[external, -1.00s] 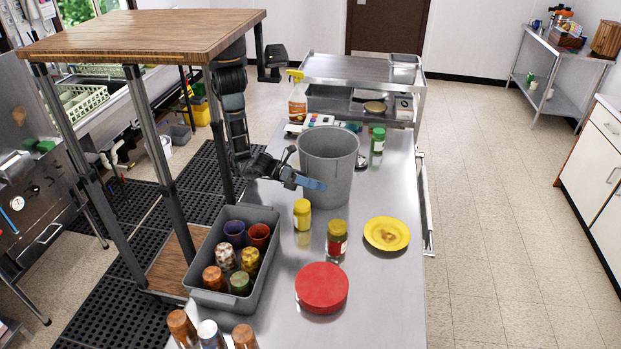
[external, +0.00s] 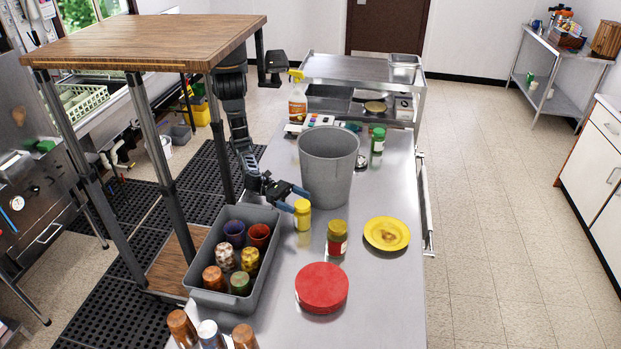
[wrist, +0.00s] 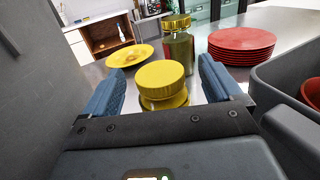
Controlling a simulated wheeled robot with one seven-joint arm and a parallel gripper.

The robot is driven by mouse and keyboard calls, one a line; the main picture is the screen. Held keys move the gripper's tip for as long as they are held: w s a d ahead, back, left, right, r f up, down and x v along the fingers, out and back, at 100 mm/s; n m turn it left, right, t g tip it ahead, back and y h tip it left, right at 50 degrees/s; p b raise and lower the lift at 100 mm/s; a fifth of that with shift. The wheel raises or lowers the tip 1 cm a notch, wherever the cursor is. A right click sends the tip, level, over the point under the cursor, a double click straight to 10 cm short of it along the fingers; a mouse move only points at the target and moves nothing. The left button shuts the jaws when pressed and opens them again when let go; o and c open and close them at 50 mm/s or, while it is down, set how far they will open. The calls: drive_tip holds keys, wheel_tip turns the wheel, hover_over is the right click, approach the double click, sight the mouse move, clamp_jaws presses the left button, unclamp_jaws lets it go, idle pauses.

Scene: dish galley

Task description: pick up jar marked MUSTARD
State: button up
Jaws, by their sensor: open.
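A small yellow jar with a yellow lid (external: 302,216) stands upright on the steel table, just in front of the grey bin. It also shows in the wrist view (wrist: 163,78). My gripper (external: 296,199) is open at this jar, low over the table. In the wrist view the jar appears between the two blue fingers, with gaps on both sides. A second jar with a gold-yellow lid and a red label (external: 337,240) stands to its right and nearer the camera; in the wrist view it is behind the yellow jar (wrist: 179,50). No MUSTARD lettering is readable on either jar.
The tall grey bin (external: 328,170) stands close behind my gripper. A grey tub (external: 210,298) of cups is close to the left. A yellow plate (external: 387,233) and red plate stack (external: 321,288) lie to the right and front. The table's right edge is clear.

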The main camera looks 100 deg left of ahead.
sight(309, 207)
drive_tip(key=shift+f+p+x, duration=0.15)
drive_tip(key=shift+p+x, duration=0.1)
drive_tip(key=shift+x, duration=0.95)
drive_tip(key=shift+f+p+x, duration=0.1)
drive_tip(key=shift+p+x, duration=0.1)
drive_tip(key=shift+x, duration=1)
drive_tip(key=shift+a, duration=0.15)
drive_tip(key=shift+c, duration=0.4)
clamp_jaws()
